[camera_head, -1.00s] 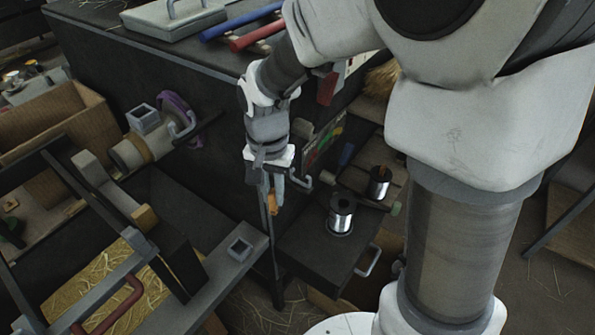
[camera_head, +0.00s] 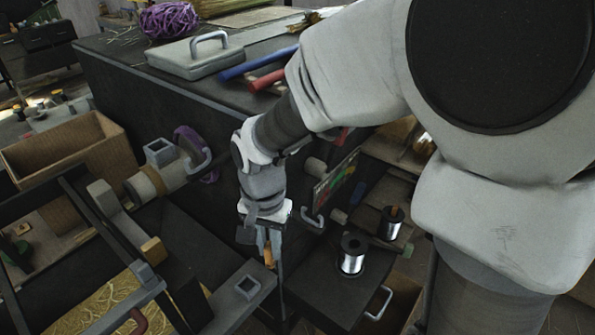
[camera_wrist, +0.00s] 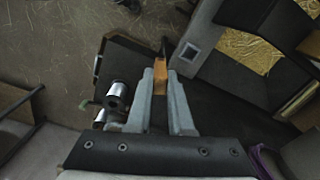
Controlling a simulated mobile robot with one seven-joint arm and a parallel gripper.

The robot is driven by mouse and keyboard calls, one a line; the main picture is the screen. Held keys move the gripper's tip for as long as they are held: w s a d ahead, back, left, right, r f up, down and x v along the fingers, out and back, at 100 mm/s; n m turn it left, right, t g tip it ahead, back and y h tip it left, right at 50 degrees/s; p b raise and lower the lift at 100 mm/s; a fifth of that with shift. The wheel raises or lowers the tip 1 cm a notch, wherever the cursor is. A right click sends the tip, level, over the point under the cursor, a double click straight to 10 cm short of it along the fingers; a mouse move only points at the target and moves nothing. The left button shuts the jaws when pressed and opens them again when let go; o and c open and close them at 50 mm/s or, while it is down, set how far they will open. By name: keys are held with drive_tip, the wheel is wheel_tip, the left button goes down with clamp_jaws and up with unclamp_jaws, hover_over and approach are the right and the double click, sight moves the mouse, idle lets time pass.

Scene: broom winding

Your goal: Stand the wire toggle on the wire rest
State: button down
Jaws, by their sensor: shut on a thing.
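My gripper (camera_head: 267,246) hangs downward, shut on a small orange-brown wooden piece, which I take for the wire toggle (camera_head: 268,257). In the wrist view the toggle (camera_wrist: 160,76) sits between the two grey fingers of my gripper (camera_wrist: 163,88), partly hidden by them. A dark thin length extends past its end. I cannot tell for sure which thing is the wire rest. A square grey open socket (camera_head: 247,286) on a flat grey arm lies just left of and below the gripper in the head view. It also shows in the wrist view (camera_wrist: 188,53), right of the toggle and apart from it.
Shiny wire spools (camera_head: 352,254) stand on a dark shelf (camera_head: 325,297) right of the gripper. A dark bench (camera_head: 130,88) rises behind it. A wooden box (camera_head: 70,147) and a roller with a square socket (camera_head: 160,152) are at left. Straw (camera_head: 100,300) lies at lower left.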

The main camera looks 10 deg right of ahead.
drive_tip(key=w+a+f+b, duration=0.5)
drive_tip(key=f+b, duration=0.1)
drive_tip(key=f, duration=0.3)
drive_tip(key=shift+f, duration=0.35)
idle(0.7)
drive_tip(key=shift+r+p, duration=0.15)
drive_tip(key=shift+p, duration=0.45)
drive_tip(key=shift+w+a+f+b, duration=0.35)
drive_tip(key=shift+f+b, duration=0.75)
drive_tip(key=shift+f, duration=0.5)
drive_tip(key=shift+w+a+f+b, duration=0.35)
drive_tip(key=shift+f+b, duration=0.8)
drive_tip(key=shift+f, duration=0.4)
drive_tip(key=shift+w+a+f+b, duration=0.35)
drive_tip(key=shift+f+b, duration=0.75)
drive_tip(key=shift+f, duration=0.5)
drive_tip(key=shift+f, duration=0.1)
drive_tip(key=shift+f+b, duration=0.7)
drive_tip(key=shift+f, duration=0.45)
